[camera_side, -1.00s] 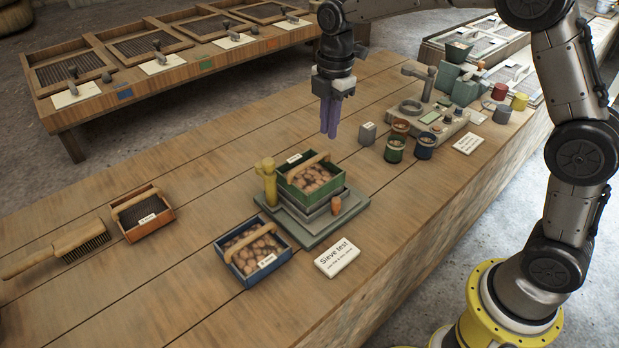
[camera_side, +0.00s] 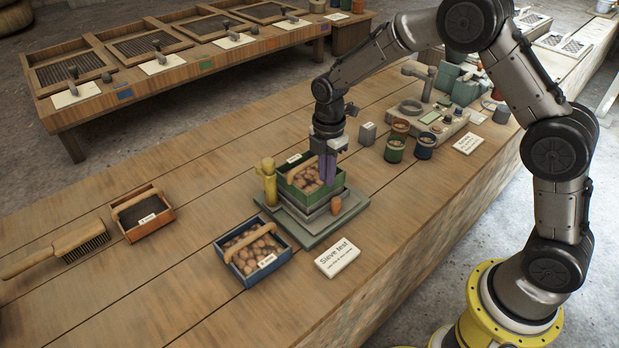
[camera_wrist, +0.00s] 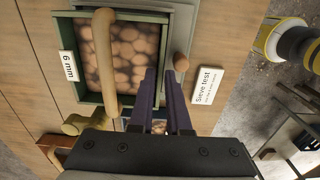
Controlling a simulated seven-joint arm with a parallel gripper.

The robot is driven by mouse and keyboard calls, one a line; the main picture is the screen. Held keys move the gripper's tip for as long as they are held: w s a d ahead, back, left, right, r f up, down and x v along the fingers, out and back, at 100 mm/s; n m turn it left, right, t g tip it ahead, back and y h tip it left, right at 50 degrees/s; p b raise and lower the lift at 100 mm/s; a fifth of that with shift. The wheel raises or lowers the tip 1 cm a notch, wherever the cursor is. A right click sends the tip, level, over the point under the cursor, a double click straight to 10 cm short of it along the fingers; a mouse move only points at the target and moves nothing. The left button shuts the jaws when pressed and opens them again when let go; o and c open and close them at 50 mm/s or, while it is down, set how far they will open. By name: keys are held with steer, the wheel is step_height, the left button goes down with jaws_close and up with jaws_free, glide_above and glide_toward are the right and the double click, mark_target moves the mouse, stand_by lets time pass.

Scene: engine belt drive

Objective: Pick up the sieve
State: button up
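A green sieve (camera_side: 298,190) with a wooden bar handle and brown lumps inside sits on a grey stand (camera_side: 340,219). In the wrist view the sieve (camera_wrist: 88,99) carries a "6 mm" label, and its handle (camera_wrist: 105,62) lies left of my fingers. My gripper (camera_side: 327,180) points down at the sieve's right side. In the wrist view my gripper's purple fingers (camera_wrist: 162,72) are apart, with a gap between them, near the sieve's right wall. They are not around the handle. Whether the fingertips touch the wall is unclear.
A blue sieve (camera_side: 253,250) with a handle and an orange-brown one (camera_side: 143,213) stand to the left, beside a brush (camera_side: 58,249). A yellow post (camera_side: 268,182) and an orange peg (camera_side: 336,205) flank the green sieve. Small cups (camera_side: 396,149) stand behind right.

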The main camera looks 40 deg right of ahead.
steer(key=shift+f, duration=1.55)
jaws_close()
steer(key=shift+r, duration=0.1)
